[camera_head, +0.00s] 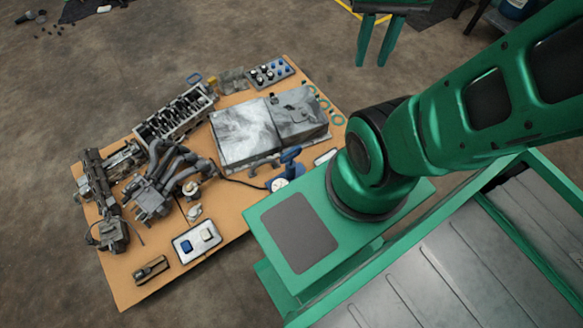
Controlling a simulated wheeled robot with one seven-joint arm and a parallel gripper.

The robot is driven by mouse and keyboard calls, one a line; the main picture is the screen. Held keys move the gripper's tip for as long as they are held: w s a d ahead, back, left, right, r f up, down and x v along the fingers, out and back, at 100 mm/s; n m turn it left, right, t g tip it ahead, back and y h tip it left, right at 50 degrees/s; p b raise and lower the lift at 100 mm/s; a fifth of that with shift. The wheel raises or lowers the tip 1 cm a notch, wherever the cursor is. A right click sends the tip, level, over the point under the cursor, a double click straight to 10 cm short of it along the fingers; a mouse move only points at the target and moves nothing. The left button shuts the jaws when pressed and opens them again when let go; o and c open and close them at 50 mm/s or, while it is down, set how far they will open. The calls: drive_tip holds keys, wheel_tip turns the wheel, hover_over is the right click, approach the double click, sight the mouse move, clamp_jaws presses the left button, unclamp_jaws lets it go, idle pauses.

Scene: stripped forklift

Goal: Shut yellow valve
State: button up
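I cannot make out a yellow valve in the head view. My gripper (373,62) is at the top of the picture, pointing down, with its two green fingers apart. I see nothing between the fingers, and floor shows behind them. My green arm rises at the right and runs out of the picture at the top right.
An orange-brown board (232,226) on the left bears engine parts, a large grey metal box (268,130), a blue drill (289,158) and a small white tray (196,241). A yellow line (349,10) marks the floor at the top. Brown floor (60,250) left of the board is clear.

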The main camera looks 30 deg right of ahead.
drive_tip(key=w+d+f+m+g, duration=0.1)
drive_tip(key=w+d+f, duration=0.2)
drive_tip(key=w+f, duration=0.3)
drive_tip(key=w+d+f, duration=0.3)
drive_tip(key=w+d, duration=0.1)
drive_tip(key=w, duration=0.4)
drive_tip(key=w+d+f+g, duration=0.1)
drive_tip(key=w+f, duration=0.2)
drive_tip(key=f, duration=0.6)
drive_tip(key=w+d+f, duration=0.2)
drive_tip(key=w+f, duration=0.2)
drive_tip(key=f, duration=0.4)
wheel_tip(320, 180, down, 18)
drive_tip(key=a+m+y, duration=0.1)
drive_tip(key=s+a+f, duration=0.2)
drive_tip(key=a+f, duration=0.1)
drive_tip(key=f, duration=0.7)
drive_tip(key=s+a+f+m+y, duration=0.1)
drive_tip(key=s+a+f, duration=0.2)
drive_tip(key=f, duration=0.7)
drive_tip(key=s+a+f+m+y, duration=0.1)
drive_tip(key=s+a+f, duration=0.2)
drive_tip(key=f, duration=0.8)
drive_tip(key=shift+a+g, duration=0.3)
drive_tip(key=shift+a, duration=0.45)
